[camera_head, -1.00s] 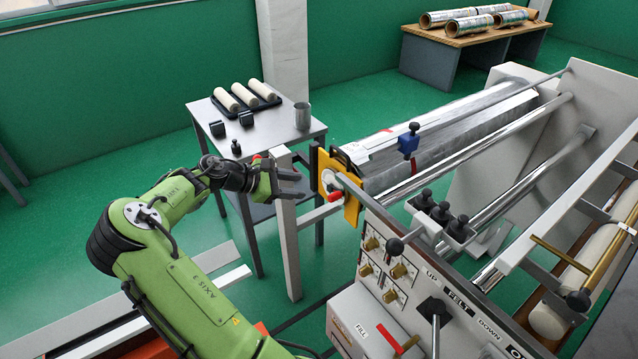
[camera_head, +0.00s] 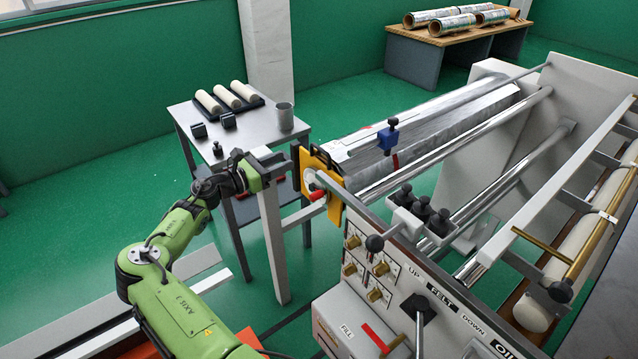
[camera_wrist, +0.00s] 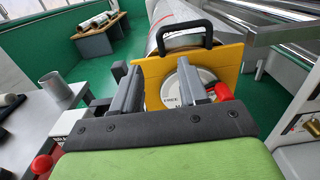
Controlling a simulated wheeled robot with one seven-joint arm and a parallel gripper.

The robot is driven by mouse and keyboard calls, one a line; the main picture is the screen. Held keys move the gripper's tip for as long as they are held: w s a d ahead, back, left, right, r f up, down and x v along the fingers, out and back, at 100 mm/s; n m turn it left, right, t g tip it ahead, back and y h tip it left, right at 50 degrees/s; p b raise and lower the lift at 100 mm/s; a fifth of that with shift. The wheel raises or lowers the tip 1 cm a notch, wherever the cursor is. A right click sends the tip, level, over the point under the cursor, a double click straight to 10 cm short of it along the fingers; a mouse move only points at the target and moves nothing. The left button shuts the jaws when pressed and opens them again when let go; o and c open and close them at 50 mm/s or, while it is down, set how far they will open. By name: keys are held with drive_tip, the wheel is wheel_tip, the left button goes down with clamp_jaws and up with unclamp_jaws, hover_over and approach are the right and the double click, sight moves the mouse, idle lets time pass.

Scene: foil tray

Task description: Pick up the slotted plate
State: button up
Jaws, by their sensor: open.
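The slotted plate (camera_head: 322,168) is yellow with a black handle on its upper edge. It stands upright at the near end of the machine's roller. In the wrist view the plate (camera_wrist: 230,70) faces me, with the handle (camera_wrist: 184,34) at its top. A white round dial marked FREE and a red knob sit in front of it. My gripper (camera_head: 285,165) is just left of the plate in the head view. In the wrist view my gripper (camera_wrist: 160,90) has its two fingers apart, reaching toward the plate below the handle. Nothing is held between them. Finger contact with the plate cannot be told.
The machine's control panel (camera_head: 395,285) with knobs and levers stands below right. A grey side table (camera_head: 255,140) with cream rolls and a metal cup (camera_head: 284,116) is at left. A wooden desk (camera_head: 450,48) with foil rolls is far back.

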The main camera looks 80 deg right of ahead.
sight(306, 152)
drive_tip(key=x, duration=0.8)
drive_tip(key=shift+s+d+f, duration=0.1)
drive_tip(key=shift+s+d, duration=0.15)
drive_tip(key=shift+s, duration=0.1)
drive_tip(key=shift+w+a, duration=0.1)
